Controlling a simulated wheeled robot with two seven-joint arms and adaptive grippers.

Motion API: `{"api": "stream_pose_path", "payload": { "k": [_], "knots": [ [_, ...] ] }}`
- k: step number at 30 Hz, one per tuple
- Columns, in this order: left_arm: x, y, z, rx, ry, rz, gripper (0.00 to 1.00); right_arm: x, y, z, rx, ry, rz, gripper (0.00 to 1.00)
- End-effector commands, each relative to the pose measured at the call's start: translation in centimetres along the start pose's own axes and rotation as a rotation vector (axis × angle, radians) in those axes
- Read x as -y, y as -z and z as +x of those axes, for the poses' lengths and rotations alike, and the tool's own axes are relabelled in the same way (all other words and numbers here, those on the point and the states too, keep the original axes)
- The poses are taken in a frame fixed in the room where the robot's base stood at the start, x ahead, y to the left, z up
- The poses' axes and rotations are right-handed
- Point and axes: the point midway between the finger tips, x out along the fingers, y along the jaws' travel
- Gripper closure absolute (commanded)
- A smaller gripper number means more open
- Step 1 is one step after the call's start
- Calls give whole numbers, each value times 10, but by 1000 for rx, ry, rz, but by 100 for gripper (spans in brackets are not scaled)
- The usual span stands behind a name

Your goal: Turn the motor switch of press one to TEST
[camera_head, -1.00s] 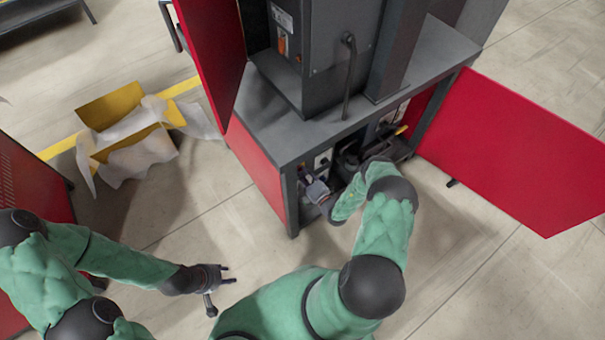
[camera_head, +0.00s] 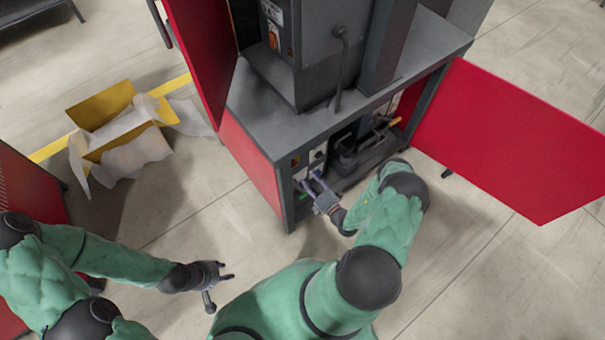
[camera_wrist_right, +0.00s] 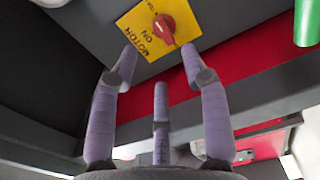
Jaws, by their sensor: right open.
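The motor switch is a red knob (camera_wrist_right: 165,29) on a yellow plate (camera_wrist_right: 139,22) at the top of the right wrist view. MOTOR and ON are legible on the plate; I see no TEST label, and the knob's setting is unclear. My right gripper (camera_wrist_right: 160,60) has its fingers spread and empty, with the knob just beyond and between the two outer tips. In the head view the right gripper (camera_head: 307,184) is at the front left of the press's open lower cabinet (camera_head: 281,190). My left gripper (camera_head: 227,271) is open and empty above the floor.
A red door (camera_head: 510,140) stands open at the right, another red panel (camera_head: 203,60) at the upper left. A green cylinder (camera_wrist_right: 307,22) is right of the knob. A yellow box (camera_head: 103,104) with crumpled paper lies on the floor at left.

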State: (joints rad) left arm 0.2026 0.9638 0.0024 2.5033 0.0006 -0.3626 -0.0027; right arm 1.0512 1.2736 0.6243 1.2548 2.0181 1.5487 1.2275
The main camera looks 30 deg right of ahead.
Motion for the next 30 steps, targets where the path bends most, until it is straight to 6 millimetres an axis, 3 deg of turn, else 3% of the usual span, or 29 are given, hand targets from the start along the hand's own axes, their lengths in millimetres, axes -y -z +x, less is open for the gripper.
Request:
{"api": "stream_pose_path", "payload": {
  "k": [3, 9, 30],
  "knots": [
    [0, 0, 0, 0, 0, 0, 60, 0, -1, -18, 2, 1, -1, 54],
    [0, 0, 0, 0, 0, 0, 60, 0, 0, -34, 0, 0, 0, 54],
    [0, 0, 0, 0, 0, 0, 60, 0, 0, -35, -1, 0, -1, 54]
  ]
}}
